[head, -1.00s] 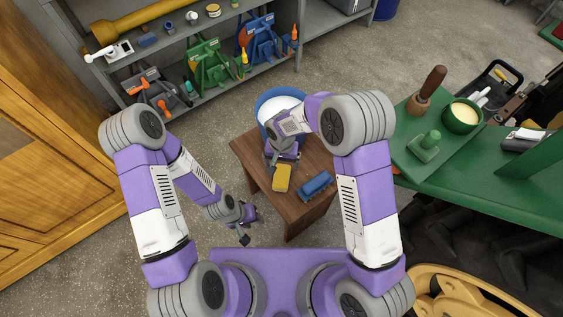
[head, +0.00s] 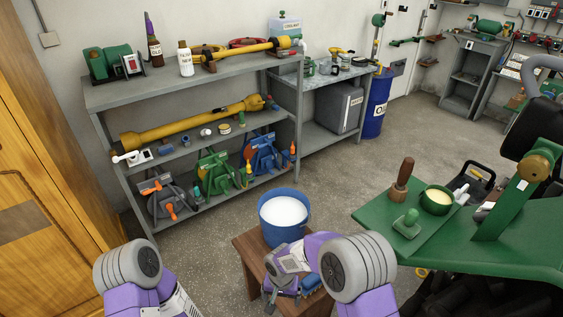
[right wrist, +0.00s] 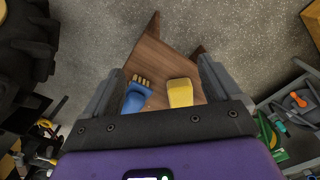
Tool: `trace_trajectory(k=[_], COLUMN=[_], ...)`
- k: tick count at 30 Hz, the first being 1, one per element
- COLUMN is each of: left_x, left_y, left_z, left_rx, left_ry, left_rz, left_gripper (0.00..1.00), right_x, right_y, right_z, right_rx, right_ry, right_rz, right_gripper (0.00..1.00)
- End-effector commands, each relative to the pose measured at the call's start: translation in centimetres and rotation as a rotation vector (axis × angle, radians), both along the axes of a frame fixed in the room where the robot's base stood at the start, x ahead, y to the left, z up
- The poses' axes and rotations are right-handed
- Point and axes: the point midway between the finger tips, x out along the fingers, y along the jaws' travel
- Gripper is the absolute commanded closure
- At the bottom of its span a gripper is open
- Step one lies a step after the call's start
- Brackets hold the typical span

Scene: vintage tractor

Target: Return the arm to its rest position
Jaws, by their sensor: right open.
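My right arm bends over the small wooden stool (head: 249,252). My right gripper (head: 277,297) is low over it in the head view, partly hidden by its own wrist. In the right wrist view my right gripper (right wrist: 158,82) is open, its two fingers apart with nothing held. Below it on the brown stool top (right wrist: 165,62) lie a blue brush (right wrist: 135,98) and a yellow block (right wrist: 181,92), perhaps a sponge. A bit of the blue brush (head: 313,279) shows beside my wrist in the head view. My left arm is at the lower left; its gripper is out of frame.
A blue bucket (head: 283,232) with white contents stands at the back of the stool. Grey shelves (head: 190,88) stand behind, a wooden cabinet (head: 40,200) at left. Floor between is clear.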

Motion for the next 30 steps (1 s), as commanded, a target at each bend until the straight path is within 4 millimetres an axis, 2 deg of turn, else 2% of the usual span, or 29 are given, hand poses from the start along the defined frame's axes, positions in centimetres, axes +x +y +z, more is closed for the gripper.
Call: trace_trajectory(k=[3,12,16,21,25,30], left_x=[0.0,0.0,0.0,0.0,0.0,0.0], left_y=[0.0,0.0,0.0,0.0,0.0,0.0], left_z=[0.5,1.5,2.2,3.0,3.2,3.2], left_rx=[0.0,0.0,0.0,0.0,0.0,0.0], left_ry=[0.0,0.0,0.0,0.0,0.0,0.0], left_rz=[0.0,0.0,0.0,0.0,0.0,0.0], left_gripper=[0.57,0.57,0.57,0.57,0.57,0.57], right_x=[-1.8,-7.2,-10.7,-15.1,-16.7,-17.0], right_y=[-1.5,-4.6,-6.4,-8.6,-9.5,-9.7], right_z=[-1.9,-5.5,-6.6,-6.9,-6.8,-6.8], right_rx=[0.065,0.238,0.313,0.362,0.362,0.361], right_ry=[0.039,0.073,0.06,0.011,-0.017,-0.025], right_rz=[0.005,-0.001,-0.029,-0.067,-0.078,-0.078], right_gripper=[0.09,0.09,0.09,0.09,0.09,0.09])
